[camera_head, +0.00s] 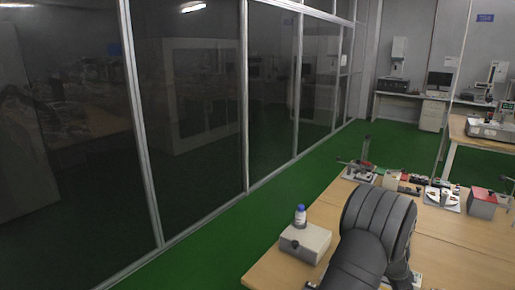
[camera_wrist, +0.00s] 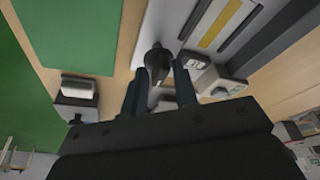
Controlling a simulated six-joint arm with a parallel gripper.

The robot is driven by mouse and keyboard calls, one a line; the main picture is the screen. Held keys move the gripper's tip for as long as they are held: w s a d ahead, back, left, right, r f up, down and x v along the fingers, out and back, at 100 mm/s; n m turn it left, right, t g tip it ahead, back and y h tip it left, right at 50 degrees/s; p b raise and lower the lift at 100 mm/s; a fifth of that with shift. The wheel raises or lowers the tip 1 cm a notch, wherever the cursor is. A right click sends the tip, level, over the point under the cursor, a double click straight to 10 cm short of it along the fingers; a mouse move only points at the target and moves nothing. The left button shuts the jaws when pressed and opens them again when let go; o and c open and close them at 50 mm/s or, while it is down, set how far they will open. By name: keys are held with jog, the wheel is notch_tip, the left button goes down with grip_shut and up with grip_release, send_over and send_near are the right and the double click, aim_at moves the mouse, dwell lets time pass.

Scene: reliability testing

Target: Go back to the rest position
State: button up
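In the wrist view my gripper (camera_wrist: 158,75) shows as two dark fingers set apart, with a gap between them. A dark, pointed object (camera_wrist: 157,62) appears between or just beyond the fingertips; the view does not show any clear contact with it. In the head view my dark grey arm fills the lower right foreground above the table, and it hides my gripper there.
The wooden table (camera_head: 445,235) carries a white box (camera_head: 305,243) with a blue-capped bottle (camera_head: 300,215) left of my arm. Several small devices, including a red-topped box (camera_head: 482,203), stand behind it. Green floor (camera_head: 225,225) and glass partitions (camera_head: 195,95) lie left.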

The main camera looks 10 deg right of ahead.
jog(key=shift+s+n+t, duration=0.1)
jog(key=shift+n+t, duration=0.2)
jog(key=shift+n, duration=0.6)
jog(key=o, duration=0.6)
jog(key=r+n, duration=0.1)
jog(key=r, duration=0.1)
jog(key=d+r+n, duration=0.1)
jog(key=r, duration=0.1)
jog(key=r+n+y, duration=0.1)
jog(key=r+n, duration=0.1)
jog(key=r, duration=0.1)
jog(key=shift+d, duration=0.3)
notch_tip(320, 180, up, 10)
jog(key=n+y, duration=0.2)
jog(key=n, duration=0.5)
jog(key=f, duration=1.7)
jog(key=shift+a, duration=0.35)
jog(key=shift+c, duration=0.3)
